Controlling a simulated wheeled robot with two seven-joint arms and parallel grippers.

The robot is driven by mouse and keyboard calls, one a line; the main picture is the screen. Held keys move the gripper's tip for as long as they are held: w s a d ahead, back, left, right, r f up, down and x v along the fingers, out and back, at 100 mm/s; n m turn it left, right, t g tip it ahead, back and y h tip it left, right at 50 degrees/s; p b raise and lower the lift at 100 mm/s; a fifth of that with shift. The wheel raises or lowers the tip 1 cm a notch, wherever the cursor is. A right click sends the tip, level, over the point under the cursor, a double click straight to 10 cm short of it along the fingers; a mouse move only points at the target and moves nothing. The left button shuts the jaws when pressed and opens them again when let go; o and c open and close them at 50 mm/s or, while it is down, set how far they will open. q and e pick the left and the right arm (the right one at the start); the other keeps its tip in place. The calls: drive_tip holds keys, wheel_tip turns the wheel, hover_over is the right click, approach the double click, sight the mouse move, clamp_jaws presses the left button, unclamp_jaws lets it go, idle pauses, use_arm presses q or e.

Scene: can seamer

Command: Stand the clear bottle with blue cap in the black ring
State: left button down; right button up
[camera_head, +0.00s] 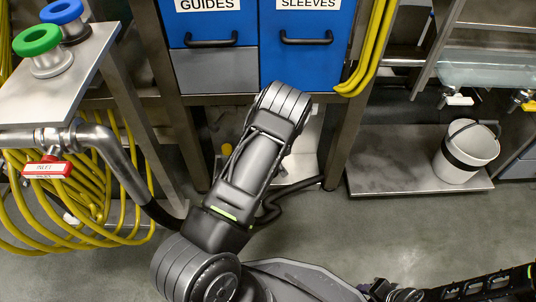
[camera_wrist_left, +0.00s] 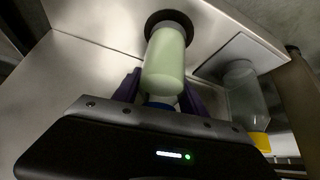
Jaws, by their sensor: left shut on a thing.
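In the left wrist view, my left gripper (camera_wrist_left: 160,95) has its purple fingers shut on a clear bottle (camera_wrist_left: 164,62) with pale green contents. Its blue cap (camera_wrist_left: 161,101) is at the near end, close to the gripper body. The bottle's far end overlaps the black ring (camera_wrist_left: 150,24) on a bare metal surface. I cannot tell whether that end is inside the ring or just above it. In the head view, my left arm reaches up the middle; its gripper, the bottle and the ring cannot be made out there. My right gripper is not clearly shown.
A clear bottle with a yellow cap (camera_wrist_left: 260,141) is in a recess to the right in the wrist view. The head view shows blue drawers (camera_head: 308,62), a white bucket (camera_head: 467,151) on a low platform (camera_head: 392,175), and coiled yellow hose (camera_head: 60,213) at left.

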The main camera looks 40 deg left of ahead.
use_arm(q)
drive_tip(key=c, duration=0.6)
unclamp_jaws()
drive_tip(key=shift+c, duration=0.2)
drive_tip(key=shift+r, duration=0.2)
drive_tip(key=p+v, duration=0.5)
drive_tip(key=v, duration=0.6)
drive_tip(key=shift+s+r+p, duration=0.15)
drive_tip(key=shift+r+p, duration=0.15)
drive_tip(key=shift+p, duration=0.05)
drive_tip(key=shift+s+d+f, duration=0.1)
drive_tip(key=shift+d, duration=0.15)
